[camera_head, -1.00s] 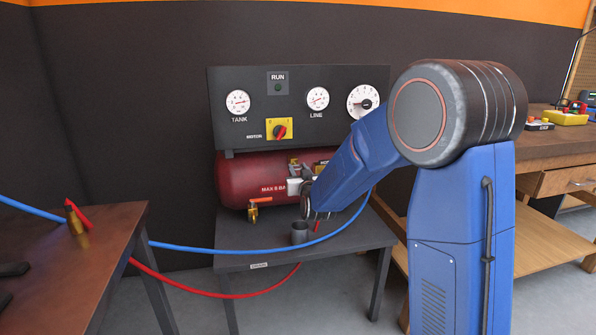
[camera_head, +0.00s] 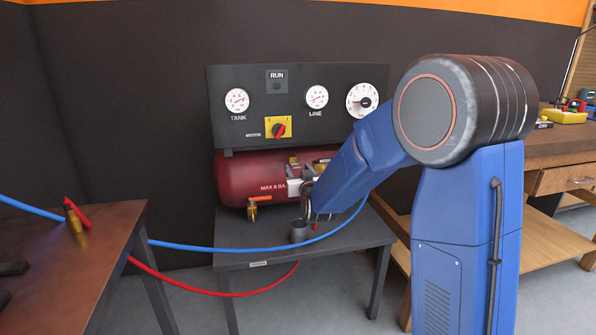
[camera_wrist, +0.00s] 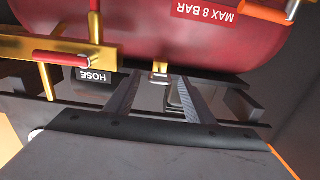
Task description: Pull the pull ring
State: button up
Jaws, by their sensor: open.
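In the wrist view, which is upside down, a small brass fitting (camera_wrist: 160,70) sits under the red tank edge. A thin grey loop (camera_wrist: 173,95), which looks like the pull ring, shows just below it in the picture. My gripper (camera_wrist: 160,82) is open, with one finger on each side of the loop and fitting. I cannot tell whether a finger touches the loop. In the head view my gripper is at the right part of the red compressor tank (camera_head: 245,177), mostly hidden by my arm. The ring cannot be made out there.
In the wrist view a brass valve with a red handle (camera_wrist: 60,58) stands left, beside the HOSE label (camera_wrist: 94,76). A blue hose (camera_head: 215,249) crosses the front.

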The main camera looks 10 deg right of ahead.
jog(key=s, duration=1.7)
jog(key=shift+s, duration=0.1)
jog(key=s+d+f+g, duration=0.2)
jog(key=s+g, duration=0.2)
jog(key=s, duration=0.8)
jog(key=s+d+f+g, duration=0.25)
jog(key=s+g, duration=0.25)
jog(key=s, duration=0.7)
jog(key=s+d+f+g, duration=0.1)
jog(key=s+d+g, duration=0.25)
jog(key=s, duration=0.85)
jog(key=w+a+r+t, duration=0.1)
jog(key=w+t, duration=0.3)
jog(key=w, duration=1.4)
jog(key=w+a+r+t, duration=0.2)
jog(key=w+a+t, duration=0.2)
jog(key=w, duration=1.4)
jog(key=w+a+r+t, duration=0.2)
jog(key=w+a+t, duration=0.1)
jog(key=w, duration=1.5)
jog(key=shift+w+r+t, duration=0.25)
jog(key=shift+w+t, duration=0.15)
jog(key=shift+t, duration=0.35)
